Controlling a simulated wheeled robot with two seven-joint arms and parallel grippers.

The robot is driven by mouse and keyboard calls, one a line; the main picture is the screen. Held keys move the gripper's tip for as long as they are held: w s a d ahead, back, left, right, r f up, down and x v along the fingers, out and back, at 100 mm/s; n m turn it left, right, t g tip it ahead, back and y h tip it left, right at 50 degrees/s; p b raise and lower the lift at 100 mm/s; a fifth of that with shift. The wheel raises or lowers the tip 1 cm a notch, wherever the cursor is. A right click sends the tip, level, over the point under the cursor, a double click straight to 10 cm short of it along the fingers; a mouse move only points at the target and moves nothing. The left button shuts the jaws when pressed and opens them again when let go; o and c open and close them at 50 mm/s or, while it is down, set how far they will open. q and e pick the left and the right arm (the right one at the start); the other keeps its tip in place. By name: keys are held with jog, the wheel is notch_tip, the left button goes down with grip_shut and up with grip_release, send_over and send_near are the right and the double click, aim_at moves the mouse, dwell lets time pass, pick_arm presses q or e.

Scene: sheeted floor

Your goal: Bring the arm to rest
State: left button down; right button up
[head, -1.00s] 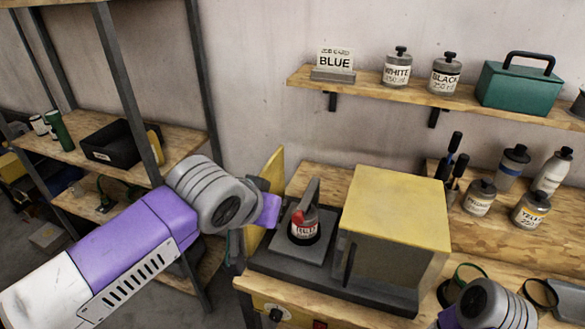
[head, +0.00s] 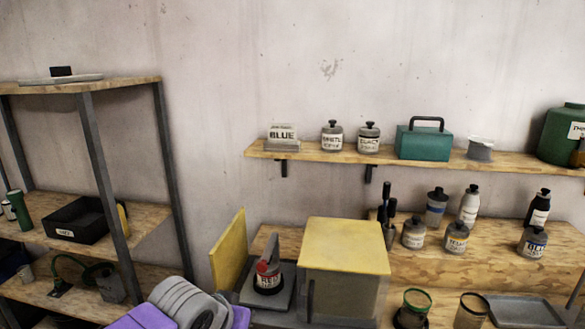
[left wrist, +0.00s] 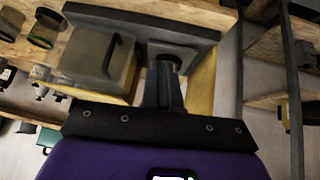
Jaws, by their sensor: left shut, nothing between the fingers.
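My left arm (head: 175,306) comes in low at the bottom of the head view, purple and grey, in front of the bench and left of the yellow-topped box. Its gripper fingers are below the edge of the head view. In the left wrist view my left gripper (left wrist: 163,70) shows its dark fingers shut together with nothing held. They point toward the dark base of the box unit. My right gripper and right arm are not in view.
The yellow-topped box (head: 345,245) has an open yellow door (head: 228,250) beside it. A shelf rack (head: 95,85) stands left. A wall shelf (head: 350,155) holds cans and a green toolbox (head: 423,141).

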pick_arm(q)
notch_tip(320, 180, down, 30)
jog(key=d+n+g+h, duration=0.1)
jog(key=d+g, duration=0.1)
jog(key=g, duration=0.2)
jog(key=s+a+f+n+g, duration=0.1)
jog(key=s+f+n, duration=0.3)
jog(key=s+f, duration=1.3)
jog(key=shift+a+f+g+h, duration=0.3)
jog(key=shift+f+g, duration=0.25)
jog(key=shift+g, duration=0.15)
